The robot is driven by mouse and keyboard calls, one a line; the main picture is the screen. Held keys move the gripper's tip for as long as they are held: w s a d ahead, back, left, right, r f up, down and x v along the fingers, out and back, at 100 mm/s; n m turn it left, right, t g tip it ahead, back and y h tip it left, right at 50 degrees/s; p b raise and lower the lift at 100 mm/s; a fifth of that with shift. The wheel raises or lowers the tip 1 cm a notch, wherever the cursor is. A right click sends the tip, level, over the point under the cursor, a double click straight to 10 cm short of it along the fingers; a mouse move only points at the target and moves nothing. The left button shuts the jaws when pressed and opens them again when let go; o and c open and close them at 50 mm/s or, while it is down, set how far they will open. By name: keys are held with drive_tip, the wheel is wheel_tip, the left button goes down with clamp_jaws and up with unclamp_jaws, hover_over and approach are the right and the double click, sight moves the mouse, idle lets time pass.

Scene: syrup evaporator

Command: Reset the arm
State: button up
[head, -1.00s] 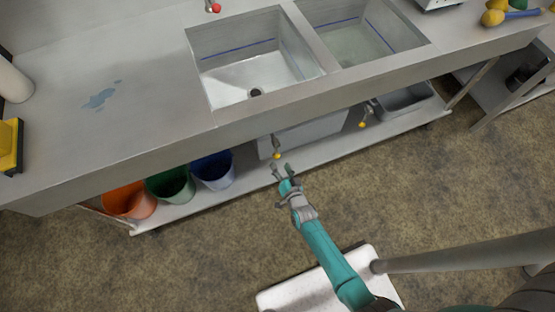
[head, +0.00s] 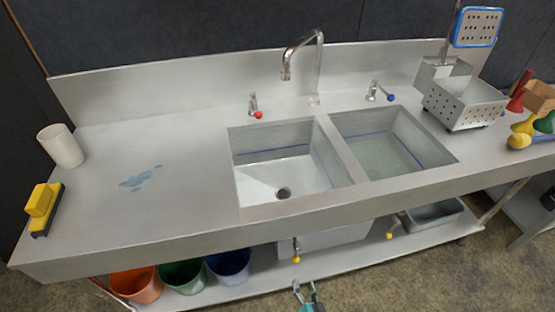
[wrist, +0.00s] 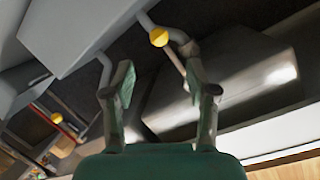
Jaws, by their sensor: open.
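My gripper (head: 306,290) shows at the bottom edge of the head view, in front of the sink counter and below its front edge. In the wrist view my gripper (wrist: 160,90) is open, its two fingers apart with nothing held between them. A yellow-tipped drain valve (head: 296,258) hangs under the left basin, just above my gripper in the head view. A yellow knob (wrist: 158,37) on a pipe shows beyond and between the fingers in the wrist view. Most of my arm is out of the head view.
The steel counter (head: 100,215) holds a left basin (head: 285,180) and a right basin (head: 375,150), with a tall faucet (head: 318,65) behind. Orange (head: 135,284), green (head: 183,277) and blue (head: 230,266) buckets stand on the lower shelf. A perforated metal box (head: 465,103) stands at right.

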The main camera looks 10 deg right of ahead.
drive_tip(key=s+r+n, duration=0.2)
drive_tip(key=s+r, duration=0.5)
drive_tip(key=s, duration=0.4)
drive_tip(key=s+r+n, duration=0.2)
drive_tip(key=s+r, duration=0.4)
drive_tip(key=s, duration=0.4)
drive_tip(key=s+r+n, duration=0.1)
drive_tip(key=s+r, duration=0.4)
drive_tip(key=r, duration=0.5)
drive_tip(key=s+r+n, duration=0.2)
drive_tip(key=s+r, duration=0.3)
drive_tip(key=r, duration=0.6)
drive_tip(key=shift+s+d+y, duration=0.25)
drive_tip(key=shift+d+y, duration=0.05)
drive_tip(key=shift+d, duration=0.05)
